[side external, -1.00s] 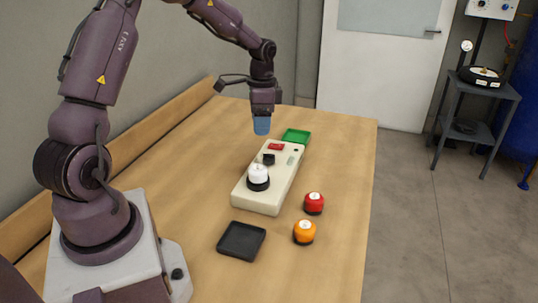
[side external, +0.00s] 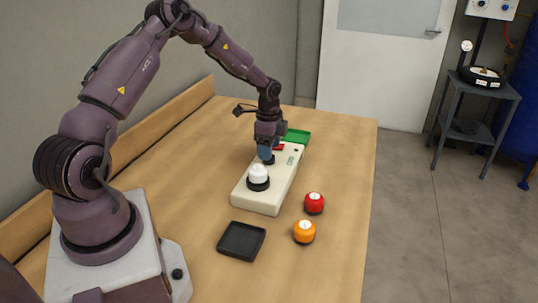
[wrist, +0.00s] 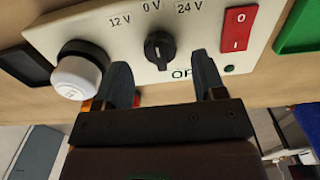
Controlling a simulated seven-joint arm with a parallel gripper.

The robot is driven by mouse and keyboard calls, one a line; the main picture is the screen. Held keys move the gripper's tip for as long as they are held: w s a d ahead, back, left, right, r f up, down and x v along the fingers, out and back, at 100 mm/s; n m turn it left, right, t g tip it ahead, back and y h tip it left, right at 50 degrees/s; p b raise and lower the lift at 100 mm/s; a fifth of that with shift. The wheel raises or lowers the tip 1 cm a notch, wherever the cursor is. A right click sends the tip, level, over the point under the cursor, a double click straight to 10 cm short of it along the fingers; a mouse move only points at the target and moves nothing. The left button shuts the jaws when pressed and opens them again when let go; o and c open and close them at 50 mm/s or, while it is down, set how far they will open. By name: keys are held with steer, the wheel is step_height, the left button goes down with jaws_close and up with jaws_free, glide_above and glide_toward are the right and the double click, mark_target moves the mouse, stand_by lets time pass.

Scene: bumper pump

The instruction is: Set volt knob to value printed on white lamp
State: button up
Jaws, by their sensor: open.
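The black volt knob (wrist: 160,50) sits on the cream panel box (wrist: 55,37). Its pointer appears to point up at "0 V", with "12 V" to the left and "24 V" to the right. The white lamp (wrist: 80,78) stands in a black socket left of the knob; its printed mark is too small to read. It also shows in the side view (side external: 258,174). My gripper (wrist: 162,62) is open, its fingers to either side of the knob and apart from it. In the side view my gripper (side external: 266,153) is low over the box, partly hiding the knob.
A red rocker switch (wrist: 237,28) and a green tray (side external: 297,136) lie beyond the knob. A red lamp (side external: 314,203), an orange lamp (side external: 304,232) and a dark tray (side external: 241,241) rest on the table near the box. The table's left part is clear.

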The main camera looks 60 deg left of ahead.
steer(key=shift+f, duration=1.45)
steer(key=shift+c, duration=0.5)
steer(key=c, duration=0.8)
steer(key=shift+c, duration=0.2)
steer(key=shift+n, duration=0.3)
steer(key=n, duration=0.3)
steer(key=shift+n, duration=2.6)
